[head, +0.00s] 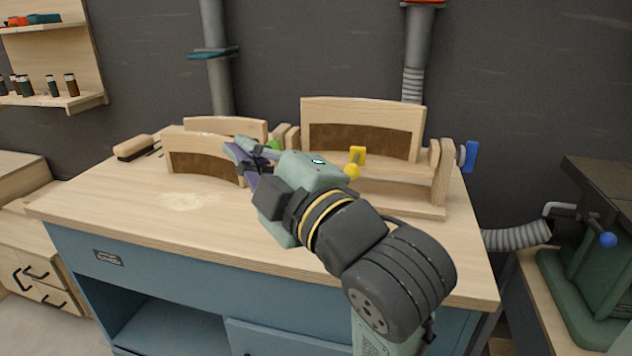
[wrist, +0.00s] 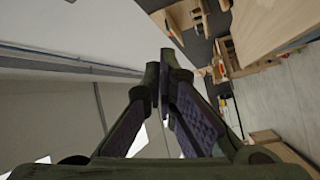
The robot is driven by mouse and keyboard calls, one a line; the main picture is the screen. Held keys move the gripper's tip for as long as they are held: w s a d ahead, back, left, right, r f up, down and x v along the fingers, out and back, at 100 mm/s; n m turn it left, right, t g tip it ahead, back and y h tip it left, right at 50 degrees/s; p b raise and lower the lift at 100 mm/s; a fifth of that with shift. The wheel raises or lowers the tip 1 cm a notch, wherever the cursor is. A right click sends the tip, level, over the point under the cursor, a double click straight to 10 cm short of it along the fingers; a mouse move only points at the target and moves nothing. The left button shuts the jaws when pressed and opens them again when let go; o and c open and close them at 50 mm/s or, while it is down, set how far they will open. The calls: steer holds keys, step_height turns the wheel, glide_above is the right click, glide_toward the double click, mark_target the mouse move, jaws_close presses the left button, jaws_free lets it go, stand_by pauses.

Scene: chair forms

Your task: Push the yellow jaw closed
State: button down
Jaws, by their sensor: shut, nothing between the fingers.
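The yellow parts are a handle (head: 358,154) and a knob (head: 351,172) in front of the tall right-hand wooden form (head: 362,115), which has a curved brown face. My arm covers the area below and left of them, so I cannot tell which jaw they belong to. My gripper (head: 234,152) is shut and empty, left of the yellow handle. In the picture it overlaps the right end of the left form's front piece (head: 190,143); I cannot tell whether they touch. In the wrist view the fingertips (wrist: 172,70) meet with nothing between them.
A green knob (head: 273,144) shows just beyond my gripper, and a blue handle (head: 471,157) sits at the right end. A brush (head: 135,147) lies at the back left of the workbench (head: 110,205). The front left of the top is clear apart from sawdust.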

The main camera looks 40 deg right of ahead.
mark_target(355, 164)
steer(key=s+d+f+g+h, duration=0.4)
steer(key=s+d+f+h, duration=0.2)
steer(key=s+d, duration=0.5)
steer(key=d+p+x, duration=0.1)
steer(key=p+x, duration=0.1)
steer(key=x, duration=0.9)
steer(key=shift+d+f+m+p, duration=0.25)
steer(key=shift+m+p, duration=0.05)
steer(key=shift+m, duration=0.1)
